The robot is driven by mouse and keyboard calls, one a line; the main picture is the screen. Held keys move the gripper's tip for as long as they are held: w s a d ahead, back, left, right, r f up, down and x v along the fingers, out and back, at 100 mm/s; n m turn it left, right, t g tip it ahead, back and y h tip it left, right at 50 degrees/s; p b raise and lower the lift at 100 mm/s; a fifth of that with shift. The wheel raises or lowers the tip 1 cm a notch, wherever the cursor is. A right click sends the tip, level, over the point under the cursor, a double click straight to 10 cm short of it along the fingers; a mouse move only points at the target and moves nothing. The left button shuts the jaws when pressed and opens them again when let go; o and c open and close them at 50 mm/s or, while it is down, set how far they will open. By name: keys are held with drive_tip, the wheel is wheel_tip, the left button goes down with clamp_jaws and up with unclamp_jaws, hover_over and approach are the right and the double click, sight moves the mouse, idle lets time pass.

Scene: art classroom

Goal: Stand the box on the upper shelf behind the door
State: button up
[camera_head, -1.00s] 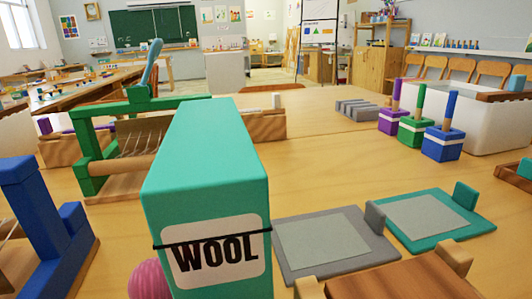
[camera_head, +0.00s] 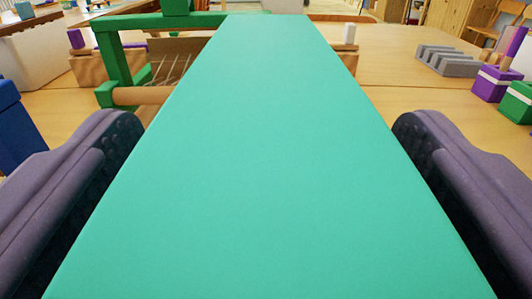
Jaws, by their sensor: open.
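The teal box (camera_head: 265,150) fills the middle of the view, seen from above and behind; its WOOL label face is out of sight now. My gripper (camera_head: 268,140) is open, with one dark purple finger on the left of the box and the other on its right. The fingers lie close along the box's sides; I cannot tell whether they touch it. The upper shelf and its door are not in view.
A green wooden loom (camera_head: 120,68) stands just behind the box at the left. A blue wooden piece (camera_head: 12,128) is at the left edge. A grey ridged block (camera_head: 448,60) and purple (camera_head: 496,82) and green (camera_head: 518,102) blocks stand at the right. The tabletop (camera_head: 400,85) between is clear.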

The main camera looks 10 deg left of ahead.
clamp_jaws()
drive_tip(key=shift+r, duration=0.1)
